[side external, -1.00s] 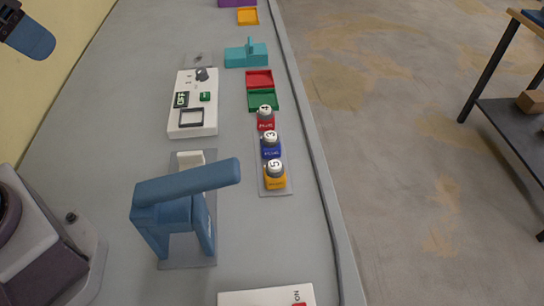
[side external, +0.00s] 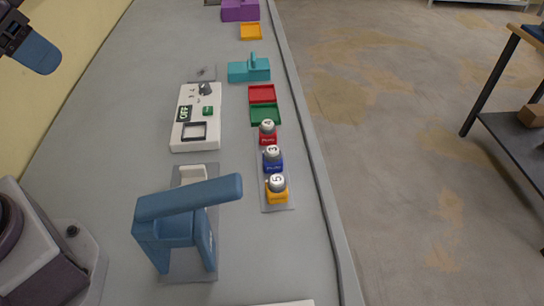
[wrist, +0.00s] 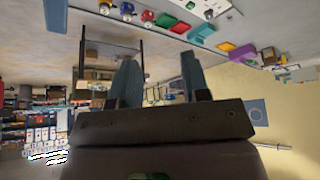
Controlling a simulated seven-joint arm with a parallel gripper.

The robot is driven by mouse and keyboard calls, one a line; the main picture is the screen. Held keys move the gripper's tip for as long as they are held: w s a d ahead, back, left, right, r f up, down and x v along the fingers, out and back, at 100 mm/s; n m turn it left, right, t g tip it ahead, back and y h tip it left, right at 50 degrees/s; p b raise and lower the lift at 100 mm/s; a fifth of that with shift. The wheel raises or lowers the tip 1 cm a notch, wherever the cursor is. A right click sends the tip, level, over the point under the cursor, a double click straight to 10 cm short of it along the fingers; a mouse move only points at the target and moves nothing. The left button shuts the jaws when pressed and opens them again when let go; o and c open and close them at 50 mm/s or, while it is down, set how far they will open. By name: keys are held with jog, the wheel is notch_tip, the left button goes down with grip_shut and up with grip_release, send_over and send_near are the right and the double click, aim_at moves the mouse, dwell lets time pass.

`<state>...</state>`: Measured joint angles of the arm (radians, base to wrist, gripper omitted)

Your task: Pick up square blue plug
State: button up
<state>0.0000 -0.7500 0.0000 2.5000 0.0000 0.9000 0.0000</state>
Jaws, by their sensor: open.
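The square blue plug (side external: 273,165) has a white round top marked 3. It stands upright in a row on a grey plate (side external: 278,208), between a red plug (side external: 268,138) marked 4 and a yellow plug (side external: 278,196) marked 5. In the wrist view the blue plug (wrist: 127,12) is small at the top edge. My gripper (wrist: 158,62) is open and empty in the wrist view, its two fingers well apart. In the side view only a blue finger (side external: 36,52) and part of the hand show at the top left, far from the plugs.
A big blue-handled part (side external: 185,200) stands left of the plugs. A white OFF panel (side external: 195,118), green tray (side external: 265,121), red tray (side external: 262,101), teal block (side external: 249,71) and purple block (side external: 240,10) lie further back. The table's right edge runs close beside the plugs.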

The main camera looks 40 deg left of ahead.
jog(key=o, duration=1)
jog(key=m+g, duration=0.6)
jog(key=m, duration=1.2)
send_near(273, 149)
jog(key=f, duration=1.2)
jog(key=shift+s+f, duration=0.1)
jog(key=shift+s, duration=0.1)
